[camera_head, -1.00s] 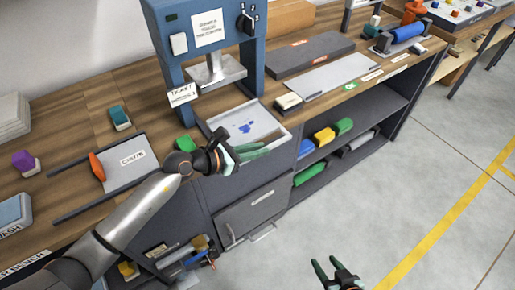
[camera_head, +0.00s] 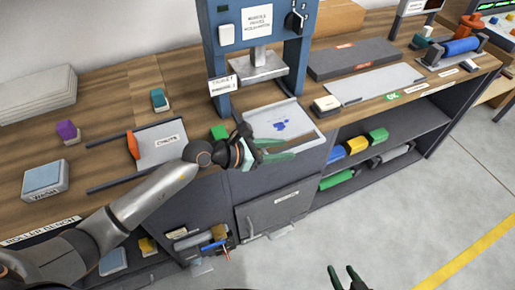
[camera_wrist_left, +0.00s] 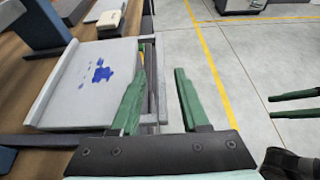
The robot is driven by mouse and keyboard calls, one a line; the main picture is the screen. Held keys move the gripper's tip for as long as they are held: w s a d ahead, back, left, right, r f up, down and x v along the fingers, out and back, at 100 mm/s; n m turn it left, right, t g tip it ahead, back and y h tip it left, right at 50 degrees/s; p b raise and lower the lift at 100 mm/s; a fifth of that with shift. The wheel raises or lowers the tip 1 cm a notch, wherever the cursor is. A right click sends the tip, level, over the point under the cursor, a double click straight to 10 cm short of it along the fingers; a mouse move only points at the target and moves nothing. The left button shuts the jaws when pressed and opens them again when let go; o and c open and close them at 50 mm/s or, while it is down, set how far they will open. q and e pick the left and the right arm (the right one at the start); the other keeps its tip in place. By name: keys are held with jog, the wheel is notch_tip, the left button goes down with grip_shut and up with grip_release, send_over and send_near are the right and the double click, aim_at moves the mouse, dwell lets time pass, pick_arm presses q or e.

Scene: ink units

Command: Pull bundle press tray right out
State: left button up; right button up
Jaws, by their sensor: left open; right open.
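The press tray (camera_head: 300,113) is a shallow light-grey tray with blue ink blots. It sits at the bench's front edge, in front of the blue press (camera_head: 222,55). My left gripper (camera_head: 285,150) is open at the tray's front edge. In the left wrist view, the tray (camera_wrist_left: 65,108) lies left of the open left gripper (camera_wrist_left: 160,60); one green finger overlaps the tray's edge and the other is over open floor. I cannot tell whether a finger touches the tray. My right gripper (camera_head: 345,276) is open and empty, low over the floor, partly cut off by the frame.
The chute plate (camera_head: 160,150) with an orange handle is further left. A grey cabinet door (camera_head: 275,208) is below the tray. The floor (camera_head: 420,220) at front right is free.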

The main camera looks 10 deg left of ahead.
pick_arm(q)
jog(key=v, duration=0.9)
jog(key=shift+a+b, duration=0.25)
jog(key=shift+b, duration=0.05)
jog(key=shift+s+r, duration=0.15)
jog(key=s+a+f+m+y+p, duration=0.1)
jog(key=s+f+m+y, duration=0.3)
jog(key=s+f+m, duration=0.4)
jog(key=s+a+f+m+t+y+p, duration=0.1)
jog(key=s+a+f+m+y, duration=0.3)
jog(key=m, duration=1.5)
jog(key=s+f, duration=0.4)
jog(key=f, duration=0.4)
jog(key=shift+s+a+f+y, duration=0.2)
jog(key=shift+s+f+y, duration=0.1)
jog(key=shift+s, duration=0.05)
